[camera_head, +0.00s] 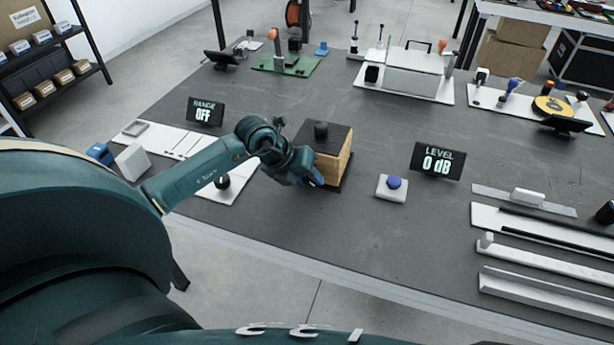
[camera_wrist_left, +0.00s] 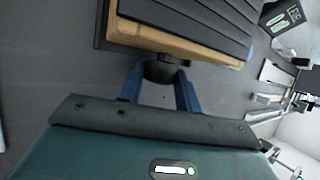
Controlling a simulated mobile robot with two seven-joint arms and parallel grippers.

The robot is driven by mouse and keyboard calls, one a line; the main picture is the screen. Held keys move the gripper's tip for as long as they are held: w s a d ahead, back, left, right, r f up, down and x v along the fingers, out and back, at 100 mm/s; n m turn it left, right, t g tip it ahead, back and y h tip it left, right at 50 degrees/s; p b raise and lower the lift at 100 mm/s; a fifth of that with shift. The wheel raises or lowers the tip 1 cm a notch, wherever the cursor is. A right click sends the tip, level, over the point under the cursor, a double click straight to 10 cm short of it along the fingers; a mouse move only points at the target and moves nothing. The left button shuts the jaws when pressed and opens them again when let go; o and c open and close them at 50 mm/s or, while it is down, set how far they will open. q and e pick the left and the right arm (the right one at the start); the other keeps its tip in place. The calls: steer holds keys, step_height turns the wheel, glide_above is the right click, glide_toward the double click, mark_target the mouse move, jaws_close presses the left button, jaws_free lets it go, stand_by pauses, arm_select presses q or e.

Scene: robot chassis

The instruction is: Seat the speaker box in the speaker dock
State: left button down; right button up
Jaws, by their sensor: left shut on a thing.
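The speaker box (camera_head: 335,162) is a wooden box with a dark top and a black knob on top. It stands near the middle of the table on or just above a dark flat base (camera_head: 335,188), likely the speaker dock; I cannot tell if it is fully down. My left gripper (camera_head: 316,177) is at the box's near side. In the left wrist view its blue fingers (camera_wrist_left: 160,88) are closed on a black knob on the wooden side of the speaker box (camera_wrist_left: 185,42). The dark base edge (camera_wrist_left: 101,28) shows beside the box. My right gripper is not in view.
A "LEVEL 0 dB" display (camera_head: 437,161) and a white block with a blue button (camera_head: 391,187) stand to the right. A "RANGE OFF" display (camera_head: 205,111) and a white panel (camera_head: 165,140) lie left. Rails (camera_head: 545,255) lie far right.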

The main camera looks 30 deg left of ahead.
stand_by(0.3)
arm_select(q)
steer(key=c, duration=1.3)
jaws_free()
steer(key=o, duration=0.4)
steer(key=shift+f, duration=0.1)
steer(key=shift+s+f, duration=0.1)
steer(key=shift+f, duration=0.05)
steer(key=v, duration=1.3)
steer(key=shift+r+b, duration=0.2)
steer(key=shift+b, duration=0.15)
